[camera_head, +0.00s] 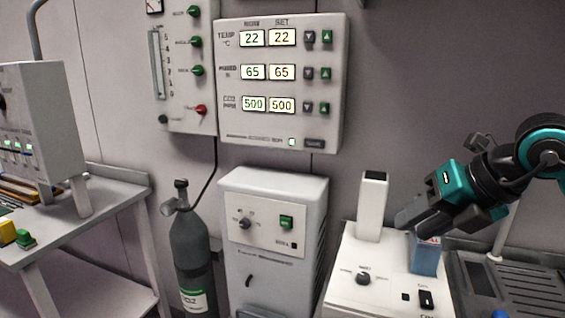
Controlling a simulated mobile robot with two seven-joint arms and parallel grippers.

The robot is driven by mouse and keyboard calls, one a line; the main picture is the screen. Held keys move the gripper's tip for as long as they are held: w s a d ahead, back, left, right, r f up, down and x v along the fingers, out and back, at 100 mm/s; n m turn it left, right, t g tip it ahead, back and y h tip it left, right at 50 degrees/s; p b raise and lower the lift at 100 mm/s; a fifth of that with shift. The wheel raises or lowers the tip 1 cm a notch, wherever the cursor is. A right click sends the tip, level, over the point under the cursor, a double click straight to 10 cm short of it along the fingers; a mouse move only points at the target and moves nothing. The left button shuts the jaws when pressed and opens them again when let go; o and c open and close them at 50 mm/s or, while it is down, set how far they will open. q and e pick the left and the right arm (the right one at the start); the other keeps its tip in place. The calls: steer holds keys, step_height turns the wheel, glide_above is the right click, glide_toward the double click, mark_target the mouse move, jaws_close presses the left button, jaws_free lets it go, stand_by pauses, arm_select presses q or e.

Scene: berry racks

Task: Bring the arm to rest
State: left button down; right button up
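My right arm comes in from the right edge, black with teal bands. My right gripper (412,217) points to the left above a white bench device (385,262). Its dark fingers are seen side-on, and I cannot tell whether they are open or shut. A blue block-like piece (424,262) stands on the device just below the gripper, its top partly covered. I cannot tell whether the gripper touches it. My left gripper is not in view.
A white upright post (372,207) stands on the device close to the fingers. A dark ridged tray or rack (520,285) is at the lower right. A control panel (280,85) hangs on the wall. A grey gas bottle (190,250), white cabinet (275,190) and side table (110,215) stand left.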

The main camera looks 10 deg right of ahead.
steer(key=s+a+r+m+t+y, duration=0.1)
steer(key=a+r+m+t+y, duration=0.15)
steer(key=a+y, duration=0.5)
steer(key=s+a+r+m+t+y, duration=0.15)
steer(key=a+r+y, duration=0.25)
steer(key=a+y, duration=0.4)
steer(key=w+d+f+m+t+h, duration=0.2)
steer(key=d+f+m+t+h, duration=0.3)
steer(key=m+h, duration=0.55)
steer(key=w+d+f+m+t+h, duration=0.2)
steer(key=d+f+m+t+h, duration=0.3)
steer(key=m+h, duration=0.55)
steer(key=s+d+f+m+g, duration=0.1)
steer(key=s+f+m+g, duration=0.3)
steer(key=f, duration=0.5)
steer(key=s+d+f+m+g, duration=0.1)
steer(key=s+f+m+g, duration=0.1)
steer(key=s+f+g, duration=0.65)
steer(key=s+a+f+g+y, duration=0.2)
steer(key=s+a+f+g, duration=0.15)
steer(key=s+f, duration=0.55)
steer(key=w+a+f+t+y, duration=0.1)
steer(key=w+a+f+t, duration=0.1)
steer(key=w+f+t, duration=0.4)
step_height(320, 180, down, 2)
steer(key=shift+w+a+f, duration=0.1)
steer(key=shift+w+a, duration=0.25)
steer(key=shift+w, duration=0.2)
